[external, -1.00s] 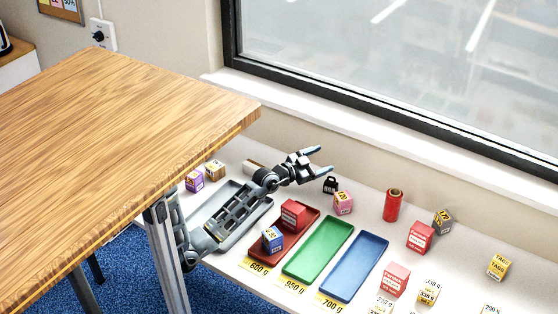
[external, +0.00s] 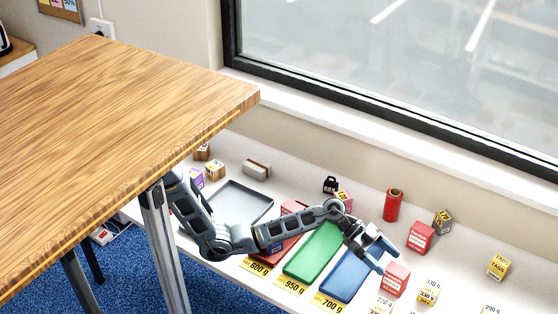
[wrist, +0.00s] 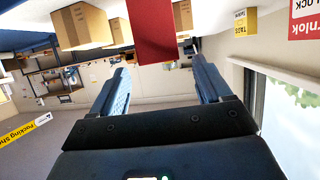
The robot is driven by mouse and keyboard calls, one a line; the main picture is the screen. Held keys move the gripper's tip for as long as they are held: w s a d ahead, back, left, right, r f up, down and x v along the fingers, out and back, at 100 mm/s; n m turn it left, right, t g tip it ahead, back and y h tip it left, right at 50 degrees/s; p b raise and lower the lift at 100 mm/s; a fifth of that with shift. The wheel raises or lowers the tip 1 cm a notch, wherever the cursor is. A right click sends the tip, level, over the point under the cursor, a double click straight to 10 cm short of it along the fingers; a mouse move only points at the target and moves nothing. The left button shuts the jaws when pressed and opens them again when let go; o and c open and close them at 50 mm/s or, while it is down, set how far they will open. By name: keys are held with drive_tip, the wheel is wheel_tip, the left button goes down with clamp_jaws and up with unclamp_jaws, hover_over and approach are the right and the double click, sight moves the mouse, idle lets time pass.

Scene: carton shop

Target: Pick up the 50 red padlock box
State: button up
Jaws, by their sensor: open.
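Several red boxes are in the external view. One (external: 396,279) stands at the front beyond the blue tray, another (external: 421,236) stands behind it, and a third (external: 291,207) is in the red tray, partly behind my arm. Their print is too small to tell which is the 50 padlock box. My gripper (external: 388,259) is open and empty, above the blue tray's right side, close to the front red box. In the wrist view a plain red face (wrist: 152,30) lies ahead between my open fingers (wrist: 160,66), apart from them. A red box with white lettering (wrist: 304,15) is at the upper right.
The green tray (external: 314,252) and blue tray (external: 350,276) lie under my forearm; a grey tray (external: 240,205) is left. A red spool (external: 393,205), a dark box (external: 443,222) and a yellow tag box (external: 498,267) stand right. The wooden table (external: 120,120) overhangs the left.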

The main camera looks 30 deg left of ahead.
sight(393, 265)
drive_tip(key=b+x, duration=0.2)
drive_tip(key=x, duration=0.5)
drive_tip(key=shift+w+d+b, duration=0.1)
drive_tip(key=shift+d+b, duration=0.05)
drive_tip(key=shift+b, duration=0.15)
drive_tip(key=shift+c, duration=0.3)
drive_tip(key=c, duration=1.1)
drive_tip(key=shift+c, duration=0.2)
drive_tip(key=shift+r, duration=0.1)
